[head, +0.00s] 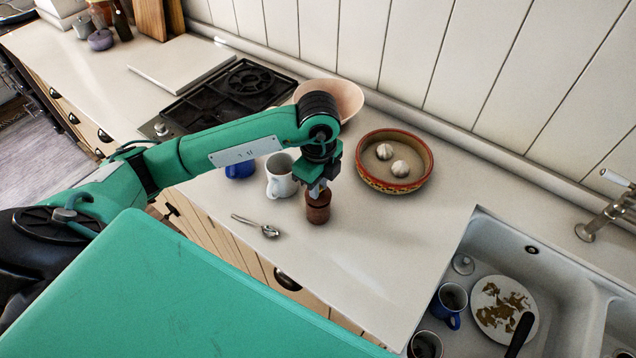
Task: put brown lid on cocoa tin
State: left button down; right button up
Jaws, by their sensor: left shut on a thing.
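My left gripper (318,188) points down over the counter and is shut on the brown lid (318,197). Directly under the lid is the brown cocoa tin (318,215), which stands upright on the counter. Lid and tin look lined up and very close together. I cannot tell whether the lid is seated or just above the rim. The fingers partly cover the lid's top. My right gripper is not in view.
A white mug (281,182) and a blue mug (240,168) stand left of the tin. A spoon (258,227) lies in front. A red-rimmed bowl (362,172) with garlic bulbs is right, a pink bowl (345,97) behind. The sink (480,240) holds dishes. Counter between tin and sink is clear.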

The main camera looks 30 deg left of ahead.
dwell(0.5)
pick_arm(q)
jog(key=shift+f, duration=0.2)
dwell(0.3)
jog(key=shift+f+b, duration=0.45)
jog(key=shift+b, duration=0.15)
jog(key=c, duration=1.6)
grip_release()
jog(key=shift+r, duration=0.2)
jog(key=shift+r+p, duration=0.6)
notch_tip(320, 180, up, 10)
jog(key=p, duration=0.6)
jog(key=shift+f, duration=0.2)
